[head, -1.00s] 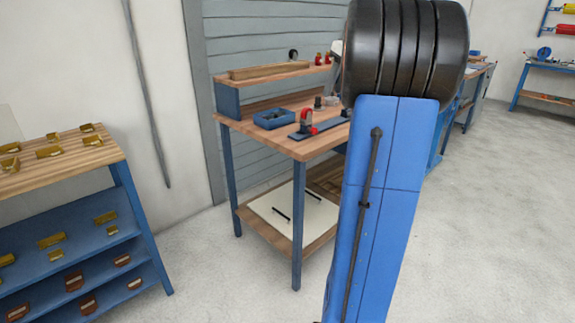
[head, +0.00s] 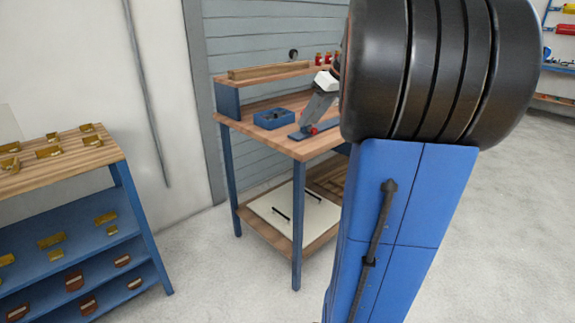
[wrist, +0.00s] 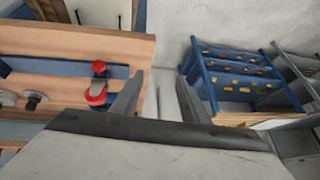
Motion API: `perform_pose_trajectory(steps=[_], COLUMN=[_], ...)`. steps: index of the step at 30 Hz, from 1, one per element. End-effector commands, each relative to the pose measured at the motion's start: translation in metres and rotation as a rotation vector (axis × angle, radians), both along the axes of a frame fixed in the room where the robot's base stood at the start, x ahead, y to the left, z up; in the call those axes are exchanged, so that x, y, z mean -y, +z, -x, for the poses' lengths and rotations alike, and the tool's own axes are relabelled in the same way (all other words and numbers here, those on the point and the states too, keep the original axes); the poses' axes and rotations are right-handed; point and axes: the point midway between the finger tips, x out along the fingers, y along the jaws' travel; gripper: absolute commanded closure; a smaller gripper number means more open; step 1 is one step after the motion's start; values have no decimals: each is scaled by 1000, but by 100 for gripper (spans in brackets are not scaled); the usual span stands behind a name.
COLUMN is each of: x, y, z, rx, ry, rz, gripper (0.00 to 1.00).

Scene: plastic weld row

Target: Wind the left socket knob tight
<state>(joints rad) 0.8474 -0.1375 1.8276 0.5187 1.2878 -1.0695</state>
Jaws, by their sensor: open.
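Two round grey discs with knob-like centres lie at the left of the wrist view. The nearer one (wrist: 36,101) has a dark centre; the other (wrist: 8,97) is cut by the frame edge. I cannot tell for sure which is the left socket knob. In the head view I cannot make these out behind my gripper.
A red-handled clamp (wrist: 97,92) stands on a blue plate (wrist: 60,68), close to my left-hand finger in the wrist view. A blue bin (head: 273,119) sits on the wooden bench (head: 245,126). A blue shelf rack (head: 75,208) stands at left, with open floor between.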

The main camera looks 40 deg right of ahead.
Motion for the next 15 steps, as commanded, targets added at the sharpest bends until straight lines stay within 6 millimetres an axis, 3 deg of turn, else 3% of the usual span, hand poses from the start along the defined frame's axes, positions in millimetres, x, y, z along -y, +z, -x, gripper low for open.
perform_pose_trajectory(steps=[15], x=[-68], y=[-44], z=[23], rx=[56], ry=[9], rz=[-80], gripper=[59])
